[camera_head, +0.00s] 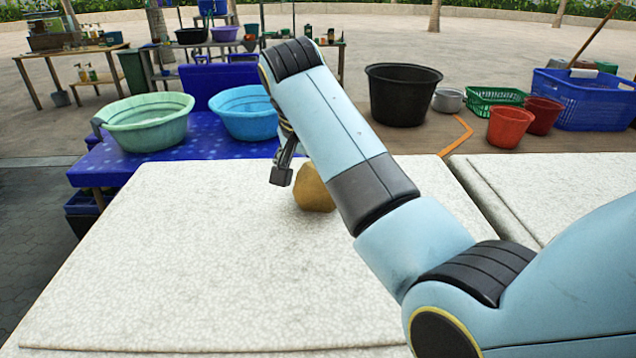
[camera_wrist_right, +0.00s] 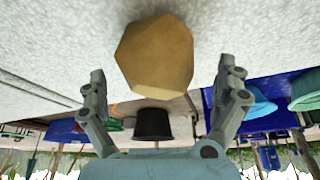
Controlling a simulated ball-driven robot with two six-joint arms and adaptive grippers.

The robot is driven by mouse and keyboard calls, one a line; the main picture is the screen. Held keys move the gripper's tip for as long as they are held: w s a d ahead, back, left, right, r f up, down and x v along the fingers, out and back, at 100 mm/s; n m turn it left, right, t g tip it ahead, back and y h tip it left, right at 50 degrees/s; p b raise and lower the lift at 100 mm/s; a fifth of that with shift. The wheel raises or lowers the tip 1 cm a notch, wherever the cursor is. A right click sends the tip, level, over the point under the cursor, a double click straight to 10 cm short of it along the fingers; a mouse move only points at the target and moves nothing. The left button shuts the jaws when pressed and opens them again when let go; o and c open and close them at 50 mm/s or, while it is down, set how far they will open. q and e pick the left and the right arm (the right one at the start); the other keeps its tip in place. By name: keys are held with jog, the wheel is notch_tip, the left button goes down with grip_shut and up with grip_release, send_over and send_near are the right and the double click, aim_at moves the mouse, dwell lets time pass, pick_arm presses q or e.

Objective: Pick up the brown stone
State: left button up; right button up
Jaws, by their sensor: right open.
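The brown stone (camera_head: 314,190) rests on the white speckled slab (camera_head: 190,270), near its far edge in the head view. My right arm crosses in front of it and hides part of the stone. My right gripper (camera_head: 281,176) is beside the stone, on its left in the head view. In the right wrist view the stone (camera_wrist_right: 155,58) shows whole and faceted, ahead of the open fingers of my right gripper (camera_wrist_right: 166,88). The fingers are spread wide on either side and nothing is held. My left gripper is not in view.
Behind the slab, a blue table (camera_head: 88,172) bears a green basin (camera_head: 146,128) and a blue basin (camera_head: 245,122). A black tub (camera_head: 398,98), red pots (camera_head: 510,127) and a blue crate (camera_head: 583,103) stand at the back right. The slab's front left is clear.

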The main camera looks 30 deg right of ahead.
jog(key=x, duration=0.4)
jog(key=shift+s+d+r+p, duration=0.1)
jog(key=shift+s+d+p, duration=0.1)
jog(key=shift+p, duration=0.1)
jog(key=shift+w+d+f, duration=0.1)
jog(key=shift+w+f, duration=0.05)
jog(key=shift+f, duration=0.15)
jog(key=shift+c, duration=0.4)
jog(key=c, duration=1.5)
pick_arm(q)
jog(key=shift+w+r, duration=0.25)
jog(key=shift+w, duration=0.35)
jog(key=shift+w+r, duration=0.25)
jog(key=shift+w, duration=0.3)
pick_arm(e)
jog(key=shift+r, duration=0.1)
